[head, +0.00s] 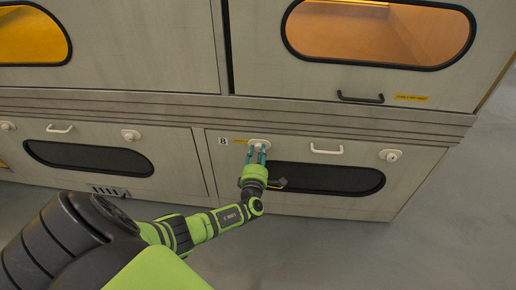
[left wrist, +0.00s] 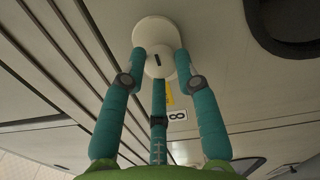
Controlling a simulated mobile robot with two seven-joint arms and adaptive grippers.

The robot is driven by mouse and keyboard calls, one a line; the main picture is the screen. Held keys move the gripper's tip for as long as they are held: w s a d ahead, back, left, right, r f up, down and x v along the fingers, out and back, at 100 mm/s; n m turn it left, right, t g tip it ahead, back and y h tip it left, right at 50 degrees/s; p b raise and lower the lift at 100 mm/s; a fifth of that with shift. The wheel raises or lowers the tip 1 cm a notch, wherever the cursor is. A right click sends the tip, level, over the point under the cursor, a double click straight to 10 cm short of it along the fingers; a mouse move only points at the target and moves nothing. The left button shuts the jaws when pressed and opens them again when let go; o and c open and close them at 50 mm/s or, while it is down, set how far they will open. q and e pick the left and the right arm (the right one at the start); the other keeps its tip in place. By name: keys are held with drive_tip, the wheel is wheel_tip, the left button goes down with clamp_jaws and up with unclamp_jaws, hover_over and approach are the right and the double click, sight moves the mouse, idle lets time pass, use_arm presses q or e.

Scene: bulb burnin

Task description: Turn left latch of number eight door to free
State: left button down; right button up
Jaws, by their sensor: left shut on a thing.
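The number eight door (head: 300,207) is the lower right door in the head view, with an "8" label (head: 223,141) at its upper left. The same label (left wrist: 178,115) shows in the left wrist view. The left latch (head: 259,142) is a white round knob near that label. My left gripper (head: 258,155) is shut on this latch. In the left wrist view, the teal fingers of the gripper (left wrist: 158,65) close around the knob of the latch (left wrist: 156,32), which has a short dark mark on its face. My right gripper is not in view.
The door also has a white handle (head: 327,150), a right latch (head: 390,155) and a dark oval window (head: 327,179). A neighbouring lower door (head: 100,180) lies to the left. Above are doors with lit orange windows (head: 378,33). Grey floor (head: 440,230) is clear at the right.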

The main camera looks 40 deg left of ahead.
use_arm(q)
drive_tip(key=shift+a, duration=0.1)
idle(0.4)
drive_tip(key=c, duration=0.9)
unclamp_jaws()
drive_tip(key=shift+s, duration=0.1)
drive_tip(key=v, duration=1.2)
drive_tip(key=shift+f, duration=0.1)
